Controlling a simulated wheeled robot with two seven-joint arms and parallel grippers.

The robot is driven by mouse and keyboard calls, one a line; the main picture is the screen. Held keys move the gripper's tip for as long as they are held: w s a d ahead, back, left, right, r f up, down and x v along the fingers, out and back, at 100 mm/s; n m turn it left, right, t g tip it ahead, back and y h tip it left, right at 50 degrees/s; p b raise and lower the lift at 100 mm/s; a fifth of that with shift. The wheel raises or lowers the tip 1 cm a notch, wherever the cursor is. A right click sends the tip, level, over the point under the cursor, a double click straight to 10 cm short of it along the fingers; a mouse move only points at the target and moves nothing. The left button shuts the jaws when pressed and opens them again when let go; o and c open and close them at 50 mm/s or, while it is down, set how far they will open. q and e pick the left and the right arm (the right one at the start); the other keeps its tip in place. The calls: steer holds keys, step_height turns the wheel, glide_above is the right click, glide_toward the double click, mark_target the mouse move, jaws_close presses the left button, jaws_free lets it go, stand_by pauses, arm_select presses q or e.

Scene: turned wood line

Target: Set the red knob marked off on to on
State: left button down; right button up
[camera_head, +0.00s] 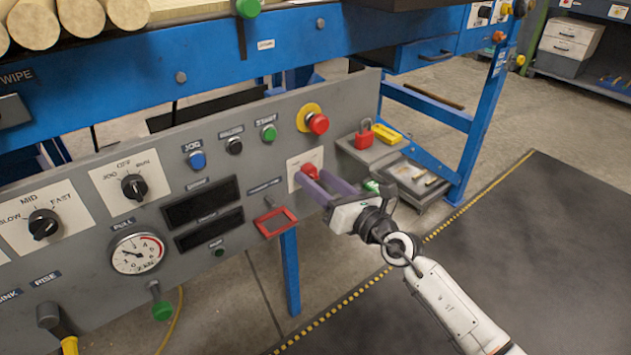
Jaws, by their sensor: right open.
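The red knob (309,170) sits on a pale plate (293,182) at the right part of the grey control panel (230,165). My right gripper (305,180) reaches in from the right with its two fingers pointing at the panel. The fingers are apart, with their tips close to the knob, just below and beside it. I cannot tell whether they touch it. The gripper hides part of the plate, and the knob's markings are not readable. My left gripper is not in view.
A red mushroom button on a yellow ring (313,119) is just above the knob. A red frame (275,222) is below left. A red padlock (364,134) and a yellow object (388,134) lie on a grey ledge at right. Dark floor matting (540,250) is clear.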

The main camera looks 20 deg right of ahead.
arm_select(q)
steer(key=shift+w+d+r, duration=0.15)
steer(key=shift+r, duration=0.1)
arm_select(e)
steer(key=shift+w+a, duration=0.15)
steer(key=shift+w, duration=0.25)
steer(key=c, duration=1.1)
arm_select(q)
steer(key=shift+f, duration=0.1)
arm_select(e)
steer(key=shift+o, duration=0.2)
